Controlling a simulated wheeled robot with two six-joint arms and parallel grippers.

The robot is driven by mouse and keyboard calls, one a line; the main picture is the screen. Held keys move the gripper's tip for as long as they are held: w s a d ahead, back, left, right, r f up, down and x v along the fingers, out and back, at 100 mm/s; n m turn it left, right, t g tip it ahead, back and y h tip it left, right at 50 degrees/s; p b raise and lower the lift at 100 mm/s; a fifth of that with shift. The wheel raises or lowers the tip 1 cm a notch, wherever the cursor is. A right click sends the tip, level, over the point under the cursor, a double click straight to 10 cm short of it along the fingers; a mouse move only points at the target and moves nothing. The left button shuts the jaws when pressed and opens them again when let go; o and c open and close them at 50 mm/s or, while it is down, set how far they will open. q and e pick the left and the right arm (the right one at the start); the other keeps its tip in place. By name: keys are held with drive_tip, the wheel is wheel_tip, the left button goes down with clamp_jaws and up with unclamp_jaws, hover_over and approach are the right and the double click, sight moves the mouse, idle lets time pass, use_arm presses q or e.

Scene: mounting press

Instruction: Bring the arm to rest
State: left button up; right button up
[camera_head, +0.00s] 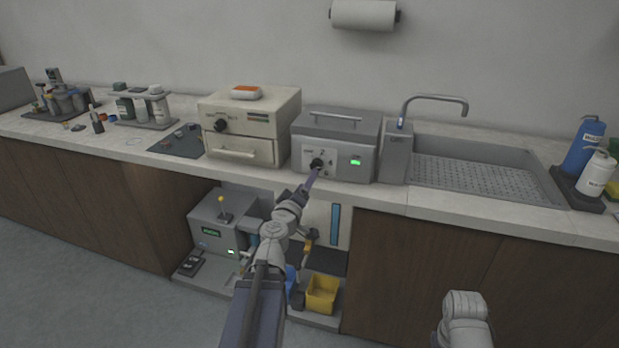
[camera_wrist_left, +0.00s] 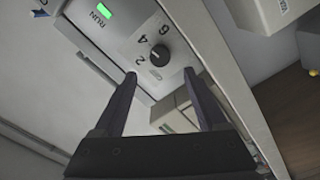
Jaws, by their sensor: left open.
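My left arm reaches up from the bottom middle of the head view. Its gripper (camera_head: 312,178) is at the front of the grey machine (camera_head: 337,138), close to the black dial knob (camera_head: 317,163). In the left wrist view my gripper (camera_wrist_left: 160,77) is open and empty, one finger either side. The dial knob (camera_wrist_left: 159,55), with numbers around it, shows just past the fingertips; I cannot tell the exact gap. A green RUN light (camera_wrist_left: 104,11) is lit. Part of my right arm (camera_head: 465,322) shows at the bottom right, its gripper out of view.
A cream oven-like box (camera_head: 248,125) stands left of the grey machine, a dispenser (camera_head: 396,153) and sink (camera_head: 480,178) to its right. Below, an open bay holds a grey press unit (camera_head: 215,220) and yellow bin (camera_head: 322,294). The counter's front edge (camera_head: 400,198) lies under my left forearm's reach.

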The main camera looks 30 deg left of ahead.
idle(0.5)
use_arm(q)
drive_tip(key=d+m+g+h+p, duration=0.7)
drive_tip(key=d+m+h+p, duration=0.4)
drive_tip(key=d, duration=1.7)
drive_tip(key=s+d+f+m+g+y+p, duration=0.1)
drive_tip(key=s+d+f+m+g+p, duration=0.1)
drive_tip(key=s+d+m+g+p, duration=0.25)
drive_tip(key=s+d+f+m+g+y+p, duration=0.1)
drive_tip(key=s+d+f+g+y, duration=0.15)
drive_tip(key=s+d, duration=0.35)
drive_tip(key=s+a+r+g+y+p, duration=0.2)
drive_tip(key=s+a+g+y+p, duration=0.1)
drive_tip(key=s, duration=0.6)
drive_tip(key=shift+a+r+m+g+y, duration=0.2)
drive_tip(key=shift+m+g+y, duration=0.3)
drive_tip(key=shift+y, duration=0.45)
idle(1.8)
